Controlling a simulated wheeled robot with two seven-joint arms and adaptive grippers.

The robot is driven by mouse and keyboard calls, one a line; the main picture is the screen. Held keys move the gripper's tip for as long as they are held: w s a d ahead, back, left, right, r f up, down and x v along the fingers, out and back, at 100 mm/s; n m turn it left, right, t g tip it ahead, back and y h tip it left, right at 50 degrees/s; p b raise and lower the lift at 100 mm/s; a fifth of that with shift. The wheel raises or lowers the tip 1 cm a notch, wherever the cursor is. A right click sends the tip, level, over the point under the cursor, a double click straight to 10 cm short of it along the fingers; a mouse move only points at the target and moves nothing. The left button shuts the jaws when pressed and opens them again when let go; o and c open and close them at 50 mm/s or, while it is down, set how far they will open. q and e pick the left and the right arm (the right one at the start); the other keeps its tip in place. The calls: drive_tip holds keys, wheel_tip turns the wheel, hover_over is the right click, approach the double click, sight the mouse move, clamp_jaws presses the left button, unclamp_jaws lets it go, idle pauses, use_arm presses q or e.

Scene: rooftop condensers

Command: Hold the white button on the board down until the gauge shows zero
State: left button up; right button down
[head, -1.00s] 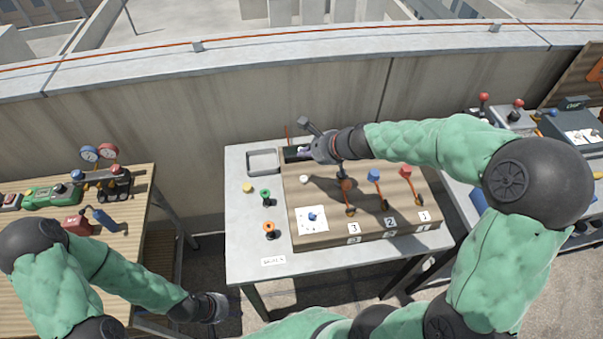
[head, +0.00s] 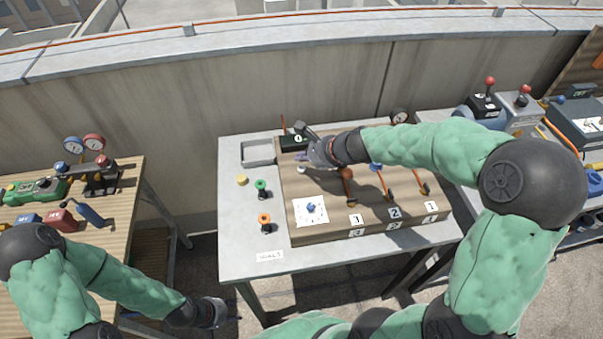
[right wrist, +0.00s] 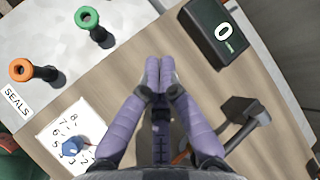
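The wooden board (head: 330,205) lies on a grey table. The white button (head: 301,170) shows as a small pale spot near the board's left side, just below my right gripper (head: 312,155). In the right wrist view, my right gripper's (right wrist: 160,68) fingers are together with nothing seen between them. They hide the button there, so I cannot tell whether they press it. A round dial gauge (head: 400,116) stands behind my right arm, too small to read. A black box (right wrist: 222,30) on the board displays 0. My left gripper (head: 217,312) hangs low, its fingers unclear.
A green plunger (right wrist: 90,20) and an orange one (right wrist: 24,70) stand left of the board. A blue knob (right wrist: 70,147) sits on a white numbered card. Numbered levers (head: 385,185) lie right of my right gripper. A grey tray (head: 257,154) is at the table's back left.

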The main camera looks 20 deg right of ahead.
sight(303, 169)
drive_tip(key=shift+f+b, duration=0.4)
drive_tip(key=shift+f, duration=0.3)
drive_tip(key=shift+f, duration=0.1)
idle(0.9)
drive_tip(key=shift+f+b, duration=0.3)
drive_tip(key=shift+b, duration=0.1)
drive_tip(key=shift+f+b, duration=0.5)
drive_tip(key=shift+f, duration=0.05)
idle(0.7)
drive_tip(key=shift+r, duration=0.1)
idle(2.7)
drive_tip(key=shift+r+p, duration=0.9)
drive_tip(key=shift+p, duration=0.05)
wheel_tip(303, 169, up, 5)
drive_tip(key=p, duration=0.5)
